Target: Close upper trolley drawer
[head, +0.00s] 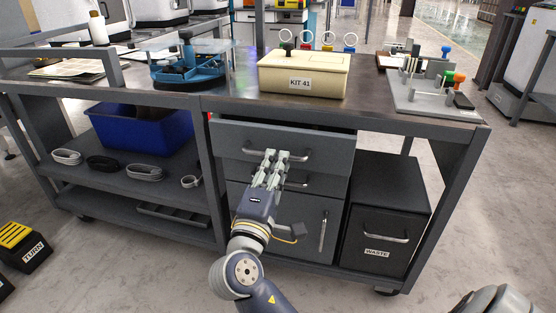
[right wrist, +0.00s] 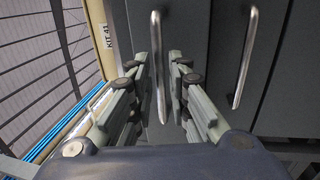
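The upper drawer (head: 240,136) is the grey top drawer of the trolley (head: 212,175). Its front stands out from the frame, with a dark gap along its top edge. Its bar handle (head: 295,156) is partly behind my right gripper (head: 272,156). In the right wrist view, my right gripper (right wrist: 160,66) has its fingers apart, one on each side of the upper handle (right wrist: 156,45). I cannot tell whether either finger touches it. The second drawer's handle (right wrist: 248,55) is to the right there. My left gripper is not in view.
A cream box labelled KIT 41 (head: 318,75) stands above the drawers. A lower cabinet with a vertical handle (head: 323,231) is below, and a black WASTE bin (head: 385,205) is at right. A blue bin (head: 140,132) sits on the left shelf. Floor at front right is clear.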

